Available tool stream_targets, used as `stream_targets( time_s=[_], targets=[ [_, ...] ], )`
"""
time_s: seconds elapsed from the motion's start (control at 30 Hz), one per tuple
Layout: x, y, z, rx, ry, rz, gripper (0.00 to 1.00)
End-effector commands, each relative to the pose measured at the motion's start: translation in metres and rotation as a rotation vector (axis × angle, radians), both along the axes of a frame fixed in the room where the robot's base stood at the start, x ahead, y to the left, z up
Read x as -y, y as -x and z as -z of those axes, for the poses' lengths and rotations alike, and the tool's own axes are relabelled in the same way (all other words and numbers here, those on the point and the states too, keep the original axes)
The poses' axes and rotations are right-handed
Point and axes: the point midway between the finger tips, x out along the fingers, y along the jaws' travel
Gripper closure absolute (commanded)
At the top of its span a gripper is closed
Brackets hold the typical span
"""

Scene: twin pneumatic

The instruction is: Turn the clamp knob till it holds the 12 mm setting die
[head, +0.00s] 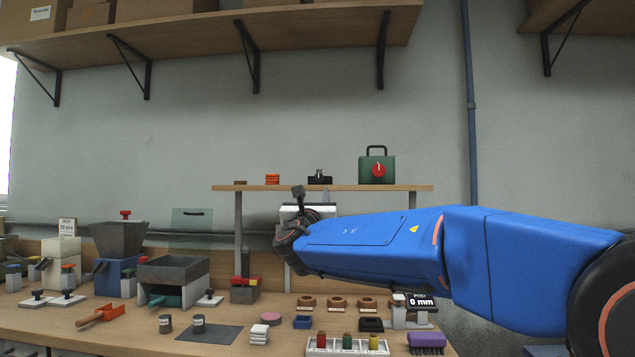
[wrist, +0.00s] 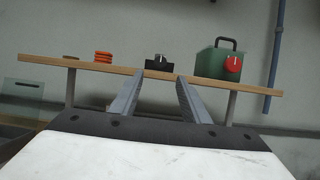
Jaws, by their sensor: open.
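My gripper (wrist: 160,78) is open and empty in the wrist view. Its two fingers point at the raised shelf, with the small black holder (wrist: 160,63) showing beyond and between them. In the head view my blue arm hides most of the gripper. The black holder, with a silvery part on top, also shows in the head view (head: 319,179). A red knob (wrist: 233,64) is on the front of a green box (wrist: 208,64) at the shelf's right; the knob also shows in the head view (head: 379,170). I cannot tell which part is the clamp knob or the 12 mm die.
Orange rings (head: 272,179) are stacked on the raised shelf (head: 400,187). A display reading 0 mm (head: 422,302) stands at the bench's right. Labelled brown rings (head: 337,302), a hopper (head: 119,240) and a tray of coloured pieces (head: 318,346) crowd the bench.

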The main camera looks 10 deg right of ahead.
Motion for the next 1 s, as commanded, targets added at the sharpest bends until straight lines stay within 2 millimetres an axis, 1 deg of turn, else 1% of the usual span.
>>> stream_targets(
  time_s=[0.03,0.4,0.6,0.8,1.0],
  targets=[
    [0.004,-0.009,-0.003,0.0,0.0,0.002,0.58],
    [0.022,-0.066,-0.028,0.001,-0.002,0.001,0.58],
    [0.03,-0.09,-0.039,-0.001,-0.002,0.001,0.58],
    [0.034,-0.102,-0.044,0.0,-0.002,0.0,0.58],
    [0.035,-0.105,-0.046,0.0,-0.002,-0.001,0.58]
  ],
)
